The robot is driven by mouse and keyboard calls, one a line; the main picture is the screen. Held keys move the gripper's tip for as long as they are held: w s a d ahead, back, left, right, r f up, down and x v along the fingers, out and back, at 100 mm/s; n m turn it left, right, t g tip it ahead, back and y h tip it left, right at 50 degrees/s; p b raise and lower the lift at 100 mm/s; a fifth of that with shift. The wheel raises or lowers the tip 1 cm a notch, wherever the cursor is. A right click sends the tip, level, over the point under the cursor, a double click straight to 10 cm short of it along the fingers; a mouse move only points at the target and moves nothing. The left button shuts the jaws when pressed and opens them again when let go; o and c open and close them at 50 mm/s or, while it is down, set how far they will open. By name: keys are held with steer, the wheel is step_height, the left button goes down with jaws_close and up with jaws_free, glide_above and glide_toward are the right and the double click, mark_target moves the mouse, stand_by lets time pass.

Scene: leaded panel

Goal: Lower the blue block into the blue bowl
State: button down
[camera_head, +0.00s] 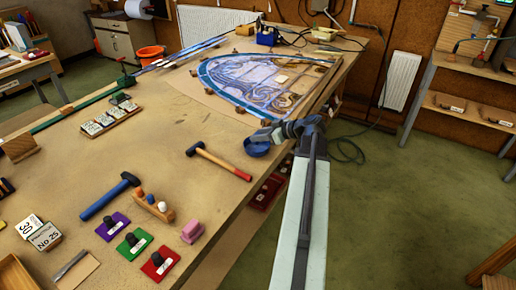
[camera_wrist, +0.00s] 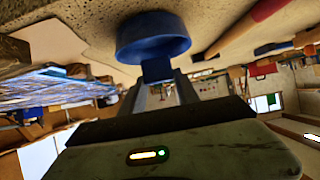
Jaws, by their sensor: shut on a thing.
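The blue bowl (camera_head: 257,148) stands on the workbench near its right edge, and it fills the top middle of the wrist view (camera_wrist: 152,35). My gripper (camera_head: 269,134) is at the bowl, reaching in from the right. In the wrist view, where the bench is at the top, my gripper (camera_wrist: 160,85) is shut on the blue block (camera_wrist: 157,71). The block overlaps the near edge of the bowl there; I cannot tell whether it is inside the rim or above it. In the head view I cannot make out the block apart from my gripper.
A red-handled hammer (camera_head: 219,160) lies left of the bowl. The leaded panel (camera_head: 265,82) lies behind it on the bench. A blue hammer (camera_head: 110,196), a pink block (camera_head: 192,231) and coloured cards lie nearer the front. Bare bench shows between the hammers.

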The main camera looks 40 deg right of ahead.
mark_target(260, 150)
steer(key=shift+f+b, duration=1.95)
steer(key=shift+f, duration=0.05)
stand_by(0.6)
steer(key=c, duration=0.8)
jaws_free()
steer(key=p+v, duration=0.3)
steer(key=v, duration=0.4)
steer(key=shift+r+p, duration=0.15)
steer(key=shift+p, duration=0.2)
steer(key=shift+s+d, duration=0.1)
steer(key=shift+s, duration=0.3)
steer(key=shift+s, duration=0.1)
